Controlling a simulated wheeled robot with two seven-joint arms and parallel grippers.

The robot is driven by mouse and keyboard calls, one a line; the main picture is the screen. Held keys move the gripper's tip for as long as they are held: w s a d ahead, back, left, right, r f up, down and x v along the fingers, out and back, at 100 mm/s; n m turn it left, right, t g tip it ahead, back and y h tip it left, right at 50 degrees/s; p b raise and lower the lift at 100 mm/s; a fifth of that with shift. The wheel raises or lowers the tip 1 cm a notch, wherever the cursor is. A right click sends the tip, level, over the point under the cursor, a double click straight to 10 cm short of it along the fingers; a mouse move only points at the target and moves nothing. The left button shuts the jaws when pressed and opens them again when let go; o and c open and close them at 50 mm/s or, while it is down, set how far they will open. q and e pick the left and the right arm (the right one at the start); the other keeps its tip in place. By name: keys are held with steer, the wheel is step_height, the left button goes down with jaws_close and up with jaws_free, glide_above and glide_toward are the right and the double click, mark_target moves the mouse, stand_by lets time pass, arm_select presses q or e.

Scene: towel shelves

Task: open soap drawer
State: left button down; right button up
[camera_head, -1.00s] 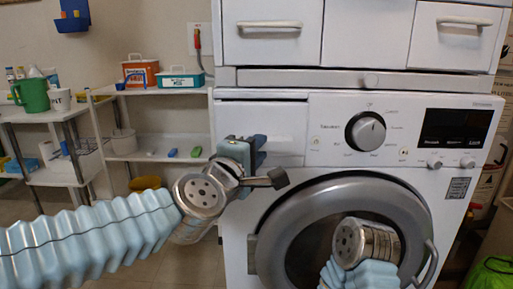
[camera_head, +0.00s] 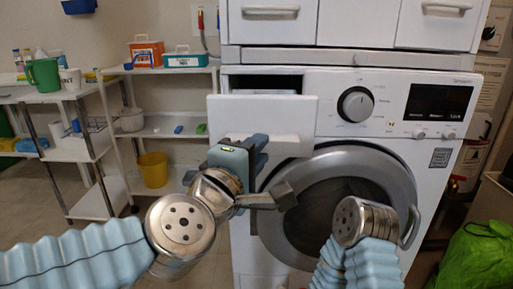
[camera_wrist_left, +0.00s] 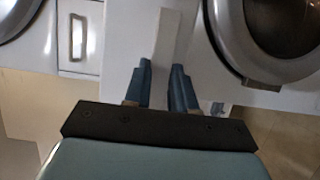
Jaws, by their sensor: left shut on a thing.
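The soap drawer (camera_head: 290,113) is at the upper left of the white washing machine (camera_head: 437,146). Its white front stands out from the machine, with a dark gap above it and part of its inside showing. My left gripper (camera_head: 258,148) is at the lower edge of the drawer front, shut on it. In the left wrist view, the two blue fingers (camera_wrist_left: 161,85) point at a pale strip, and the exact contact is hard to see. My right arm shows in front of the round door; its gripper fingers are not visible.
The round washer door (camera_head: 392,180) is closed below the drawer. White shelves (camera_head: 180,128) with boxes, a yellow bucket (camera_head: 153,170) and a green pitcher (camera_head: 43,73) stand at the left. A bright green bag (camera_head: 478,258) lies at the lower right. Drawers sit above the machine.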

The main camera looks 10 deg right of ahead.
arm_select(q)
steer(key=shift+f, duration=0.4)
steer(key=c, duration=1.1)
jaws_free()
steer(key=shift+w, duration=0.1)
steer(key=shift+c, duration=0.2)
steer(key=shift+o, duration=0.7)
steer(key=shift+r, duration=0.15)
